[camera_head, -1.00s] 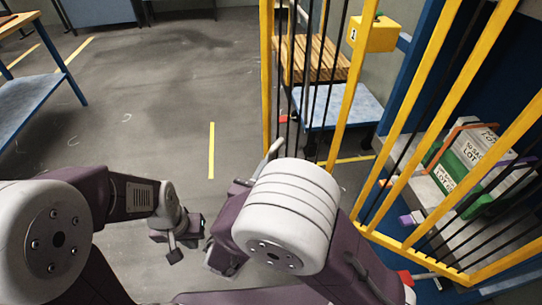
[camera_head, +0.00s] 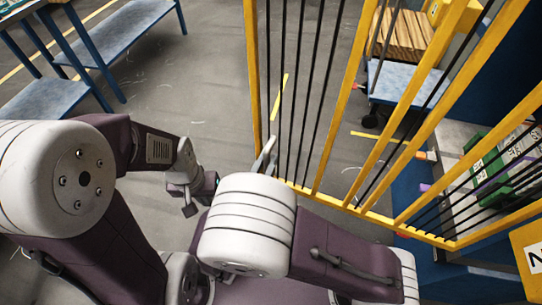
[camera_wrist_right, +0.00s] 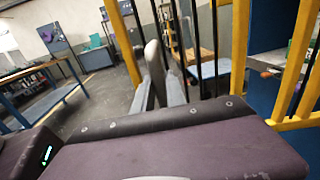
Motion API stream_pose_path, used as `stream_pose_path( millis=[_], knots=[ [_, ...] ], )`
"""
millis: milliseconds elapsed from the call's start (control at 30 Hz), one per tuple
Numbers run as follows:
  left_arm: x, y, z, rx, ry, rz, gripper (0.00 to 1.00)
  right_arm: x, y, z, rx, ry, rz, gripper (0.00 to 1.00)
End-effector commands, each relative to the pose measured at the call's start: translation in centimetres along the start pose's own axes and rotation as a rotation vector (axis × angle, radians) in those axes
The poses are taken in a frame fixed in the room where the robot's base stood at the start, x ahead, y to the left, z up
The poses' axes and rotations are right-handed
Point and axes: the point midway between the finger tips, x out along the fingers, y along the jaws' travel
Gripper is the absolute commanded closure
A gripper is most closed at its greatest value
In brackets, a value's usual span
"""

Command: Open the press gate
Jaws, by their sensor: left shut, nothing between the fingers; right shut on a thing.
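The press gate (camera_head: 365,207) is a yellow frame with thin black vertical bars. It crosses the middle and right of the head view, and its left upright (camera_head: 251,75) stands beside my right gripper. My right gripper (camera_head: 266,155) is shut on the gate near this upright and low down; my arm hides the exact grip spot. In the right wrist view its grey fingers (camera_wrist_right: 158,75) are just right of the yellow upright (camera_wrist_right: 124,45). My left gripper (camera_head: 198,192) is shut and empty above the floor, left of the gate.
Behind the bars are a blue-topped cart (camera_head: 405,82) with wooden planks (camera_head: 410,38) and a green crate (camera_head: 487,165) on a grey surface. Blue tables (camera_head: 115,45) stand at the upper left. The floor between them and the gate is clear.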

Motion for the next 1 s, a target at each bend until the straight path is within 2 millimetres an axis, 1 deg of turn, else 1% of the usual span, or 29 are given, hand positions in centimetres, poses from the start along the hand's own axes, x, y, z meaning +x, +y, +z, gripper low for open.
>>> stream_pose_path(
  millis=[500,533,567,600,900,1000],
  knots=[
    [-0.17,0.00,-0.03,0.000,0.000,0.000,1.00,-0.18,0.08,0.02,0.000,-0.002,0.011,1.00],
    [-0.17,0.00,-0.02,0.000,0.000,0.000,1.00,-0.18,0.08,0.02,-0.001,-0.002,0.011,0.81],
    [-0.17,0.00,-0.02,0.000,0.000,0.000,1.00,-0.18,0.08,0.02,0.000,-0.002,0.011,0.73],
    [-0.17,0.00,-0.02,0.000,0.000,0.000,1.00,-0.18,0.08,0.02,0.000,-0.001,0.011,0.62],
    [-0.20,0.00,-0.02,0.000,0.000,0.000,1.00,-0.18,0.09,0.06,0.000,-0.001,0.011,0.62],
    [-0.53,0.01,-0.06,0.000,0.000,0.000,1.00,-0.16,0.11,0.38,0.000,-0.001,0.010,0.62]
  ],
)
